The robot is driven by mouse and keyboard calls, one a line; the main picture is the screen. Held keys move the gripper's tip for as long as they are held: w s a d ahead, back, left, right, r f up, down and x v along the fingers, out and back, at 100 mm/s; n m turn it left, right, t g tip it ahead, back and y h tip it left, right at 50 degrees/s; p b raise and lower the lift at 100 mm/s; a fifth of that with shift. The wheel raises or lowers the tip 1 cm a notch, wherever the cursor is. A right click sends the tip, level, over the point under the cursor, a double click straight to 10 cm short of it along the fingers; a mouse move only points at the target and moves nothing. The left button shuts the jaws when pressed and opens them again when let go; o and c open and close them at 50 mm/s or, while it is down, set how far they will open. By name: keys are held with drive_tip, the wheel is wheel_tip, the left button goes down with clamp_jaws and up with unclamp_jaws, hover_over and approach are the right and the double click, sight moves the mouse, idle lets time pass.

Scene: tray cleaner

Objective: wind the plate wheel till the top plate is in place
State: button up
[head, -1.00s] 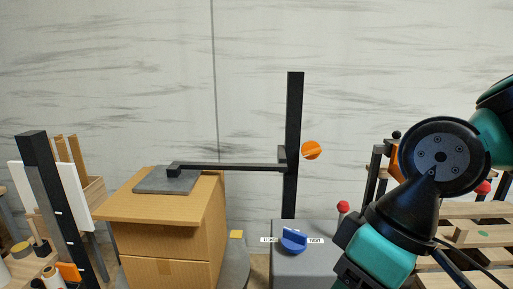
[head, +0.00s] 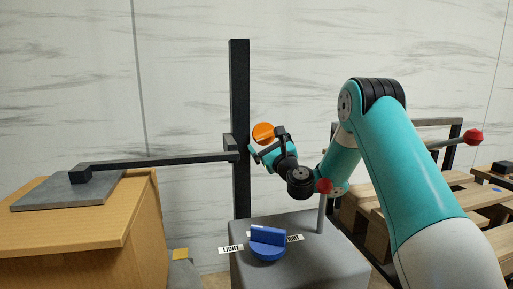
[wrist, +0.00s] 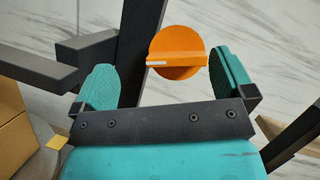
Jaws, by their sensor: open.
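The plate wheel is an orange disc (head: 263,132) beside the black post (head: 240,90); in the wrist view its face (wrist: 182,48) has a raised bar with a white mark, lying nearly level. The grey top plate (head: 45,190) hangs from a black arm (head: 170,160) off the post. It lies flat on or just above the cardboard box (head: 75,229); I cannot tell which. My gripper (wrist: 164,63) is open, its teal fingers to the left and right of the wheel, apparently not touching it. In the head view my gripper (head: 267,145) is partly hidden by its own wrist.
A grey cabinet (head: 305,260) below carries a blue knob (head: 267,243) between labels, one reading LIGHT. A red-tipped lever (head: 324,186) stands close under my wrist. Wooden pallets (head: 465,195) are at the right. The black carriage (wrist: 85,47) sits close to my left finger.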

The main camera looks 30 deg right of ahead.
sight(264, 132)
drive_tip(key=d+p, duration=0.1)
drive_tip(key=w+m+h, duration=0.1)
drive_tip(key=d+m+p, duration=0.1)
drive_tip(key=shift+w+d+f+h+p, duration=0.25)
drive_tip(key=shift+d+h+p, duration=0.05)
drive_tip(key=shift+h, duration=0.1)
drive_tip(key=p+x, duration=0.1)
drive_tip(key=p, duration=0.2)
drive_tip(key=shift+w+a+r, duration=0.1)
drive_tip(key=shift+w+r, duration=0.05)
drive_tip(key=shift+w, duration=0.1)
drive_tip(key=p+x, duration=0.2)
drive_tip(key=p, duration=0.4)
drive_tip(key=shift+w, duration=0.15)
drive_tip(key=shift+w+r+p, duration=0.2)
drive_tip(key=shift+w+p, duration=0.45)
drive_tip(key=shift+p, duration=0.55)
drive_tip(key=shift+w+d+p, duration=0.2)
drive_tip(key=shift+w+p, duration=0.25)
drive_tip(key=shift+p, duration=0.05)
drive_tip(key=shift+f, duration=0.1)
drive_tip(key=c, duration=0.7)
